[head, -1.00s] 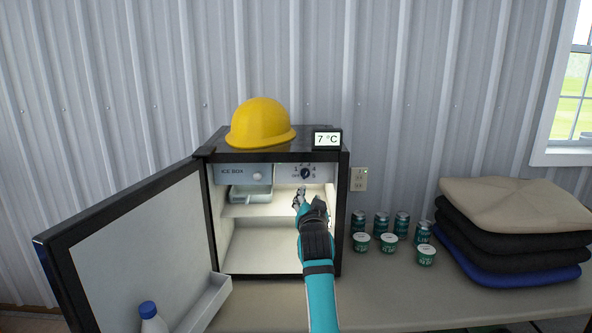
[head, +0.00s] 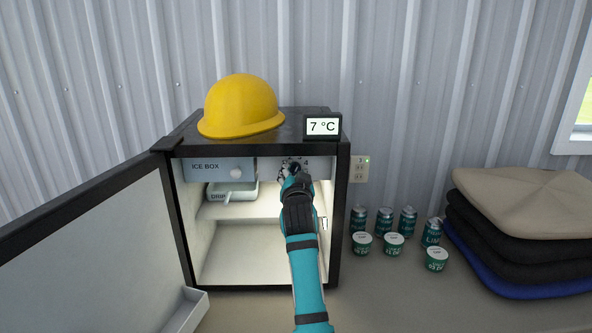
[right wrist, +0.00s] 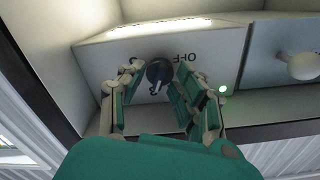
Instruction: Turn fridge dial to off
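The small fridge (head: 345,205) stands open on the bench. Its dial panel (head: 318,166) is at the top right inside, mostly behind my right gripper (head: 294,172). In the right wrist view the black round dial (right wrist: 158,72) shows upside down, with an OFF label (right wrist: 180,57) beside it. A white mark is on the dial; the number it points to is unclear. My right gripper's fingers (right wrist: 157,88) are open, one on each side of the dial. I cannot tell whether they touch it. My left gripper is not in view.
The ice box (head: 218,168) with its white knob (right wrist: 300,66) is beside the panel. The open fridge door (head: 90,250) fills the left. A yellow helmet (head: 242,105) and a 7 °C display (head: 322,126) are on top.

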